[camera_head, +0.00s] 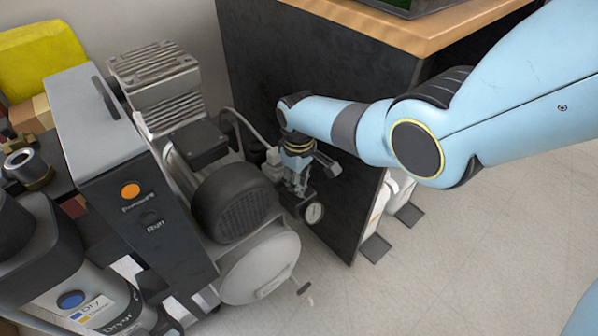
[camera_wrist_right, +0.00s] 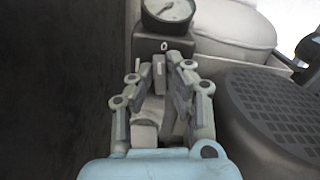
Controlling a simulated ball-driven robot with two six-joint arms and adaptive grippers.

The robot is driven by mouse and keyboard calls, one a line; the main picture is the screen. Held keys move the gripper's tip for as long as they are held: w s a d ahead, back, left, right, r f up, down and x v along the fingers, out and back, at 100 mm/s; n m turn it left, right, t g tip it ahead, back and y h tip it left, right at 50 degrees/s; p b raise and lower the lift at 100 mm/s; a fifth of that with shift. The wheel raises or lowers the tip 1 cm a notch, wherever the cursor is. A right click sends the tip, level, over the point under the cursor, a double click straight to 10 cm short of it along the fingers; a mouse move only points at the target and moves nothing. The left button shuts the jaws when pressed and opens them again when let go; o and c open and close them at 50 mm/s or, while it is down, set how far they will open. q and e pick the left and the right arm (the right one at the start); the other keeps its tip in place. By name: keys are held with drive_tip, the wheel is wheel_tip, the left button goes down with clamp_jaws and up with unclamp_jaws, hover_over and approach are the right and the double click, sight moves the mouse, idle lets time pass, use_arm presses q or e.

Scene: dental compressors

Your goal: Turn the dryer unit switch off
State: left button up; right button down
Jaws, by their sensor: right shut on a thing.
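My right gripper (camera_head: 298,186) is beside the compressor (camera_head: 240,200), close to a dark switch box with a round pressure gauge (camera_head: 314,213). In the right wrist view its fingers (camera_wrist_right: 160,68) are shut on a small pale switch lever (camera_wrist_right: 159,72), just below a "0" mark on the box (camera_wrist_right: 166,45). The fingers hide most of the lever. The gauge (camera_wrist_right: 168,10) sits on top of the box. A cylinder labelled "Dryer" (camera_head: 125,318), with a blue button (camera_head: 70,299), stands at the lower left, away from the gripper. My left gripper is not in view.
A dark cabinet (camera_head: 290,90) with a wooden top (camera_head: 420,35) stands right beside the gripper. A grey control unit (camera_head: 120,170) with an orange light stands left of the compressor. The black ribbed motor cover (camera_wrist_right: 275,120) is close to the gripper. The floor at right is open.

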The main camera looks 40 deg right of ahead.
drive_tip(key=shift+m, duration=0.8)
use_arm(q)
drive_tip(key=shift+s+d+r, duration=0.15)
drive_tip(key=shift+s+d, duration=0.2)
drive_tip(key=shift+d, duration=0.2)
use_arm(e)
drive_tip(key=shift+m, duration=0.3)
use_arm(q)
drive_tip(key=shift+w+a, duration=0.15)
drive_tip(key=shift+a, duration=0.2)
use_arm(e)
drive_tip(key=c, duration=1.3)
unclamp_jaws()
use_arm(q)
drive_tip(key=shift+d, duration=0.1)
use_arm(e)
wheel_tip(320, 180, up, 12)
